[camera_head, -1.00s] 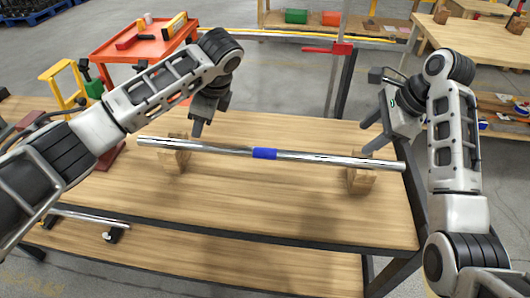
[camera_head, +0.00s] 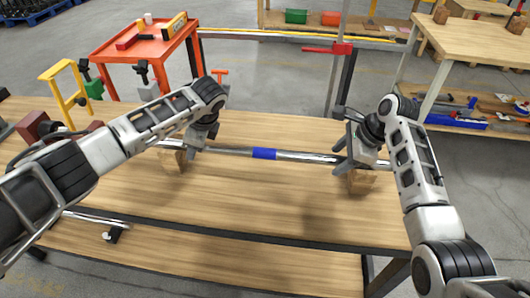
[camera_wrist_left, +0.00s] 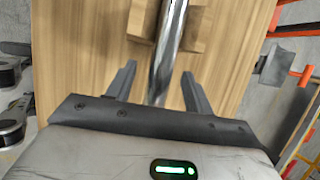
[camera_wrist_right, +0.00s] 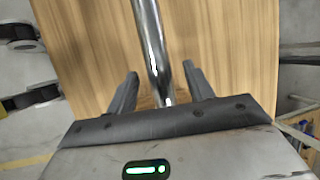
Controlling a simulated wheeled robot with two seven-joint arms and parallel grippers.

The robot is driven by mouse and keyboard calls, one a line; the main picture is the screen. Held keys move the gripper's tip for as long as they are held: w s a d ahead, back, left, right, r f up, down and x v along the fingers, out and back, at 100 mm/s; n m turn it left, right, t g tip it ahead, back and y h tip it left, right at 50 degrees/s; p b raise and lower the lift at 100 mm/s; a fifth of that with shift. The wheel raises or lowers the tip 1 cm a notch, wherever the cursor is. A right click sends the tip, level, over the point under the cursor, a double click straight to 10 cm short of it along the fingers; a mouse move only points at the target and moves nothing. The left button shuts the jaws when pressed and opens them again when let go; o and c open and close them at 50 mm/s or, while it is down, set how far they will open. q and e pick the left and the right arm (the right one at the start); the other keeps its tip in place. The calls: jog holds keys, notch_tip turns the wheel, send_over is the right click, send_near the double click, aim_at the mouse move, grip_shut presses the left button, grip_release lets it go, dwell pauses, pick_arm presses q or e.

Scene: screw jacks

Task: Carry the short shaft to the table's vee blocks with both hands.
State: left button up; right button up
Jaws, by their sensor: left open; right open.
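The short shaft (camera_head: 308,156), a shiny rod with a blue band in its middle, lies across two wooden blocks on the near bench. The left block (camera_head: 170,158) and right block (camera_head: 361,182) are partly covered by my arms. My left gripper (camera_head: 196,150) is open, its fingers on either side of the shaft (camera_wrist_left: 168,50) close to the left block. My right gripper (camera_head: 343,158) is open, its fingers on either side of the shaft (camera_wrist_right: 150,45) by the right block. Two wooden blocks, one at left (camera_head: 441,14) and one at right (camera_head: 517,24), stand on the far table.
The far table (camera_head: 475,42) stands at the back right, with grey floor between it and the bench (camera_head: 250,205). An orange cart (camera_head: 150,50) with tools stands behind the bench at left. A red-topped stand (camera_head: 328,49) rises behind the bench.

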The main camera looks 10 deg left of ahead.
pick_arm(q)
grip_shut()
pick_arm(e)
grip_shut()
dwell(0.9)
